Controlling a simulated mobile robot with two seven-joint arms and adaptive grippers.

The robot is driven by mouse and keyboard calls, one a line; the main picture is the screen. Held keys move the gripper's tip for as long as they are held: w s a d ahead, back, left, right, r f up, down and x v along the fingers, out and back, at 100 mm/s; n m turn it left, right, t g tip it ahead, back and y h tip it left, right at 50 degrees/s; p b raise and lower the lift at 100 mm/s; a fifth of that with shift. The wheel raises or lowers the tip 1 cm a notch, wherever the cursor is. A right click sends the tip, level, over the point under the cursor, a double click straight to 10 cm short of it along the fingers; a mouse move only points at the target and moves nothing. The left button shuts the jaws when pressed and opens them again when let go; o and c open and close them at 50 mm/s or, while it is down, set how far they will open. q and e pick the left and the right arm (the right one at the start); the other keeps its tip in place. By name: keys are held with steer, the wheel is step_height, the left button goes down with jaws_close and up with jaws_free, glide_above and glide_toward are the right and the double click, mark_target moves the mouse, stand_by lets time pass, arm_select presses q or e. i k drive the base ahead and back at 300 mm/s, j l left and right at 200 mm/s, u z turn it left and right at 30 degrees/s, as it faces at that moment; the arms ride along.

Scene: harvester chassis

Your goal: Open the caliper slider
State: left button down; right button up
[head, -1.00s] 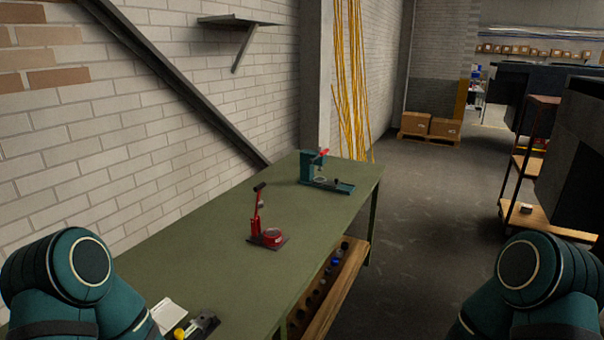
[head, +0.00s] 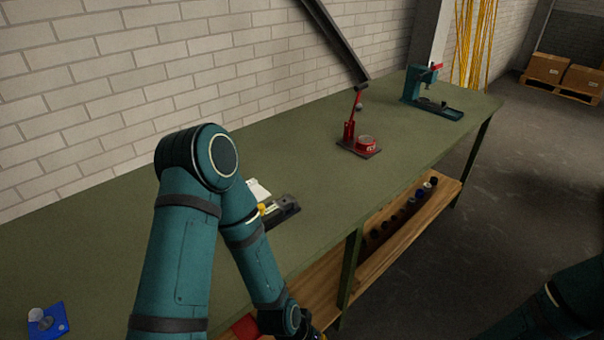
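On the green bench, just right of my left arm, is a small dark fixture (head: 284,211) with a yellow part and a light strip. It may hold the caliper, but it is too small and partly covered by my arm to tell, and no slider can be made out. A white sheet (head: 258,190) lies behind it.
The green bench (head: 190,255) runs along the brick wall. A red press (head: 350,130) and a teal press (head: 416,88) stand farther along it. A blue item (head: 48,322) lies at the lower left. A wooden shelf (head: 385,245) is below. Floor on the right is clear.

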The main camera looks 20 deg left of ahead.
mark_target(271, 211)
steer(key=k+l+u, duration=0.1)
steer(key=u, duration=0.25)
steer(key=k+u, duration=0.15)
steer(key=u, duration=0.25)
steer(key=k+l+u, duration=0.1)
steer(key=u, duration=0.25)
